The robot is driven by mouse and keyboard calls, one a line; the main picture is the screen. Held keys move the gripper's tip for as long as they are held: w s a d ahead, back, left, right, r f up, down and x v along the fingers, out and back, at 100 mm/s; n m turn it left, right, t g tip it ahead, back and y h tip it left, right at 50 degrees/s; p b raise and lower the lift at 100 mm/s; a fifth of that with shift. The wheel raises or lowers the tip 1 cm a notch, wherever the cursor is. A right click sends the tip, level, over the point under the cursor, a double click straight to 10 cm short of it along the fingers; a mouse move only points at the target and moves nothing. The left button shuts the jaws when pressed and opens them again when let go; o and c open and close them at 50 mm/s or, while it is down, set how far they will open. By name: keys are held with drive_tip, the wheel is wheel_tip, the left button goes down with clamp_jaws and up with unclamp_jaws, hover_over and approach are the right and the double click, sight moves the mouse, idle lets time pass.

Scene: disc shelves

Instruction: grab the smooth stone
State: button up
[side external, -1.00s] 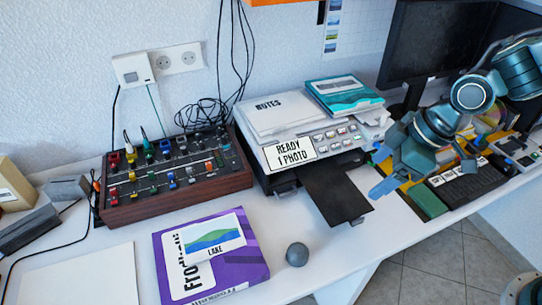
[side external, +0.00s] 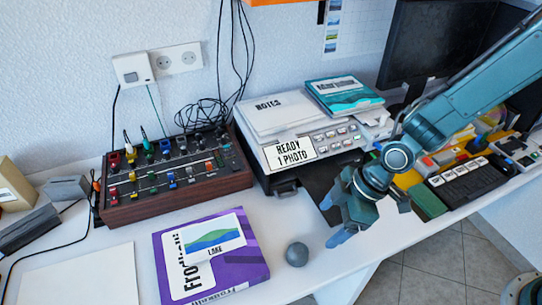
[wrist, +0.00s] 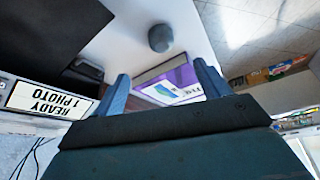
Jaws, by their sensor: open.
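The smooth stone (side external: 297,254) is a round dark grey ball on the white desk, just right of a purple box. In the wrist view the stone (wrist: 160,38) shows beyond my fingertips, near the top middle, apart from them. My gripper (side external: 334,222) is above the desk's front part, up and to the right of the stone in the side view. Its blue fingers (wrist: 160,85) are spread in the wrist view, with nothing between them.
The purple box (side external: 255,262) with a lake picture lies left of the stone. A printer (side external: 280,178) stands behind, its dark output tray (side external: 318,190) partly hidden by my gripper. A knobbed mixer (side external: 120,212) stands at left. The desk's front edge is close to the stone.

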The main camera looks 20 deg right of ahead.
sight(301, 249)
drive_tip(key=shift+x, duration=4.15)
drive_tip(key=shift+x, duration=2.6)
drive_tip(key=shift+s+a, duration=0.1)
drive_tip(key=shift+a, duration=0.05)
drive_tip(key=shift+c, duration=0.4)
drive_tip(key=c, duration=1.1)
